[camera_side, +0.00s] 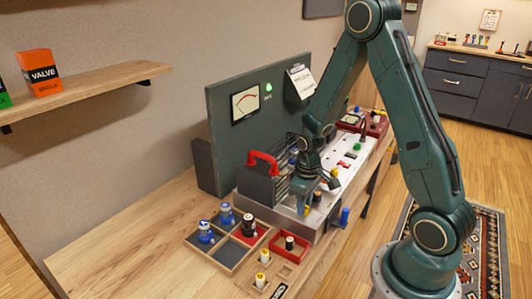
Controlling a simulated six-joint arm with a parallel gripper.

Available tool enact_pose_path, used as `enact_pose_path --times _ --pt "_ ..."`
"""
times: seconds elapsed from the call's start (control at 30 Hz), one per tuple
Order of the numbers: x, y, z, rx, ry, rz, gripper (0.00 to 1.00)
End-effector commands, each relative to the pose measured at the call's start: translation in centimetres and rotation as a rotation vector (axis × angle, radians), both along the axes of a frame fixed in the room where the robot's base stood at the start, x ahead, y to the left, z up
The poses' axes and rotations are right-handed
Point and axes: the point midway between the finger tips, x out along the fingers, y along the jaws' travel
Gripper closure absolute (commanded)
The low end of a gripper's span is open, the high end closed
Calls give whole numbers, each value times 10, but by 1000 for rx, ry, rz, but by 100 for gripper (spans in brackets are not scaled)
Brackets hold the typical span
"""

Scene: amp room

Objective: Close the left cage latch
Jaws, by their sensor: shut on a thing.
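The cage (284,186) is a set of dark bars with a dark end panel and a red handle (262,163) at its left, on the pale amplifier chassis (281,209).
A wooden tray (228,267) in front holds blue and dark tubes. A red tray (290,246) and small yellow-white parts (264,256) stand beside it. A dark meter panel (246,135) rises behind. The bench (130,235) is clear at left.

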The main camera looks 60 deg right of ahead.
Motion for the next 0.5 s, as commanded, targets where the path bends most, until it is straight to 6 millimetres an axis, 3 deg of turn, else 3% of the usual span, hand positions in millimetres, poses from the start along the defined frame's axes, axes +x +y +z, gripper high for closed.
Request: enact_pose_path --times 0.4,0.43,0.5 --pt "0 0 1 -1 -1 10 96" --pt "0 0 1 -1 -1 10 70" --pt "0 0 1 -1 -1 10 56"
